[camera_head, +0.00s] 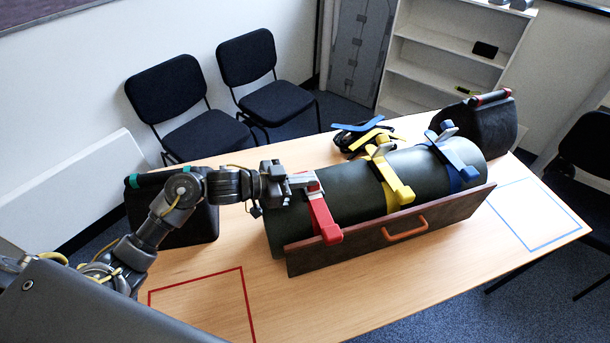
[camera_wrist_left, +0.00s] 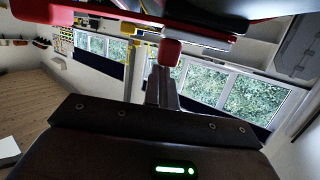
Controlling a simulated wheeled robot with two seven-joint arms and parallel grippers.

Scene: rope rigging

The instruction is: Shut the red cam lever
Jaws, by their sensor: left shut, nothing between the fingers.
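The red strap (camera_head: 322,213) runs over the left end of a dark green cylinder (camera_head: 345,195), with a red block at its lower front end. The red cam lever (camera_head: 311,187) is at the top of this strap, partly hidden by my gripper. My left gripper (camera_head: 297,181) is shut and empty, its tips right at the lever; I cannot tell if they touch. In the left wrist view the shut fingers (camera_wrist_left: 163,88) point at a small red block (camera_wrist_left: 171,52), below a long red edge.
Yellow (camera_head: 388,180) and blue (camera_head: 456,157) straps cross the cylinder further right. A brown board with an orange handle (camera_head: 405,231) stands along its front. The table's front left, with a red outline (camera_head: 205,283), is clear.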

